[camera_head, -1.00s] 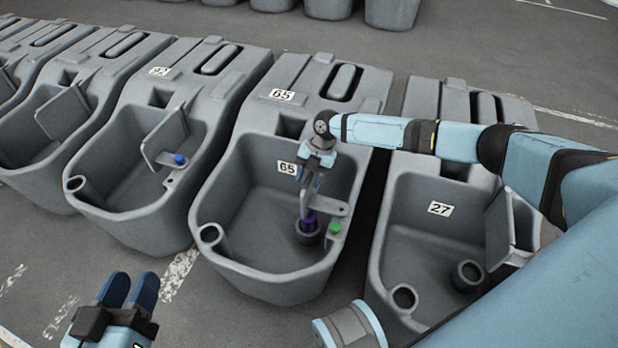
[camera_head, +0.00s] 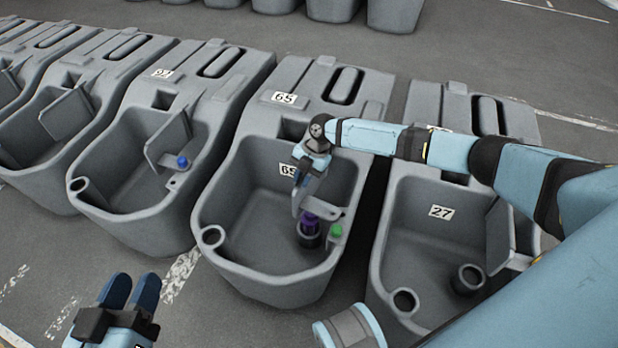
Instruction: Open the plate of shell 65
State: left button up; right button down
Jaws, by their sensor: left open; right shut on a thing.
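Shell 65 (camera_head: 222,192) is the grey tank in the middle, with "65" labels on its top and inner back wall. Its grey plate (camera_head: 297,203) shows as a narrow upright strip, almost edge-on, at the right side of the basin, beside a small bracket with a green knob (camera_head: 336,230). My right gripper (camera_head: 301,183) is shut on the plate's upper part; the fingers partly hide it. My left gripper (camera_head: 131,291) is open and empty at the lower left, in front of the tanks.
A purple piece (camera_head: 309,224) sits in a dark round socket beside the plate. Shell 92 (camera_head: 120,205) stands left with an upright plate and blue knob. Shell 27 (camera_head: 425,262) stands right, under my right arm. The floor in front is clear.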

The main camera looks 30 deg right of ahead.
jog(key=w+m+t+h, duration=0.2)
jog(key=w+m+t, duration=0.3)
jog(key=w+m, duration=0.8)
jog(key=shift+w+m+h, duration=0.3)
jog(key=shift+w+m, duration=0.1)
jog(key=shift+w, duration=2.1)
jog(key=shift+d, duration=0.1)
